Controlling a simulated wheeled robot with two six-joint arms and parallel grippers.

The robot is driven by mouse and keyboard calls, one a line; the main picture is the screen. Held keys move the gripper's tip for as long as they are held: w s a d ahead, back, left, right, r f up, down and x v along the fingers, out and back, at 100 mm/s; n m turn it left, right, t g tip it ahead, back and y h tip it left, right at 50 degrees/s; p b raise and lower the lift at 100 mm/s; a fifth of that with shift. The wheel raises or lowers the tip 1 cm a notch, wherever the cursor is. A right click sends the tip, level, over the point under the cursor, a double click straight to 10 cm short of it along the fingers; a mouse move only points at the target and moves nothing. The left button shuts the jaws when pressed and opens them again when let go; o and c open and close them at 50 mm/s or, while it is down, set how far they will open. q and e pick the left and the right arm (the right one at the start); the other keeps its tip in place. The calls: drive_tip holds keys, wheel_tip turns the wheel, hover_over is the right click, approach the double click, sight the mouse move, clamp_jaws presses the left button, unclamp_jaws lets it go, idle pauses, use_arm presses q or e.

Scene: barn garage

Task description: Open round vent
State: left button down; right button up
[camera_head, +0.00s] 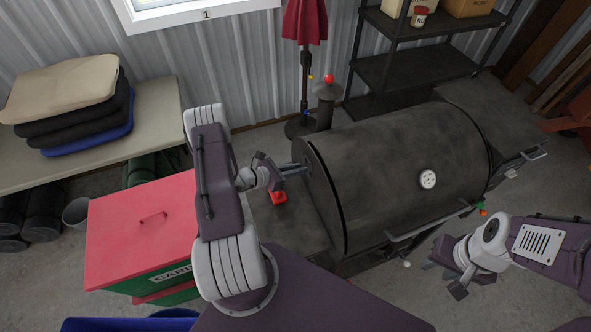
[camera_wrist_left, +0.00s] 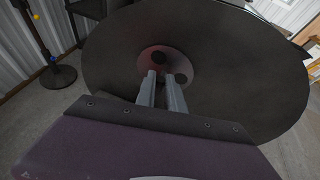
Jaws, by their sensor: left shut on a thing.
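A black barrel grill (camera_head: 400,170) stands at centre right, its round end facing left. In the left wrist view that end is a large dark disc (camera_wrist_left: 235,75) with a small reddish round vent (camera_wrist_left: 188,62) at its middle. Dark round spots show on the vent. My left gripper (camera_head: 304,170) is at the grill's end. In the wrist view its two fingers (camera_wrist_left: 161,76) reach the vent and are shut on a part of it, mostly hidden between the tips. My right gripper (camera_head: 450,277) is open and empty, in front of the grill.
A side box (camera_head: 290,225) with a red handle (camera_head: 278,197) sits under my left gripper. A red-lidded green chest (camera_head: 130,225) is at left. A table (camera_head: 165,105) with folded cushions, a black shelf (camera_head: 420,65) and a red umbrella (camera_head: 305,20) stand behind.

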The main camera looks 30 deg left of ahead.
use_arm(q)
drive_tip(key=n+g+h+b, duration=0.1)
drive_tip(key=n+b, duration=0.1)
drive_tip(key=a+n+g+h+b, duration=0.1)
drive_tip(key=n+b, duration=0.1)
drive_tip(key=w+n+g+h+b, duration=0.1)
drive_tip(key=n+h+b, duration=0.1)
drive_tip(key=shift+a+f, duration=0.15)
drive_tip(key=shift+f, duration=0.15)
drive_tip(key=shift+w+n+g+h+b, duration=0.1)
drive_tip(key=shift+n+g+h+b, duration=0.25)
drive_tip(key=shift+n+b, duration=0.3)
drive_tip(key=shift+a, duration=0.1)
drive_tip(key=c, duration=1.5)
unclamp_jaws()
drive_tip(key=shift+o, duration=0.2)
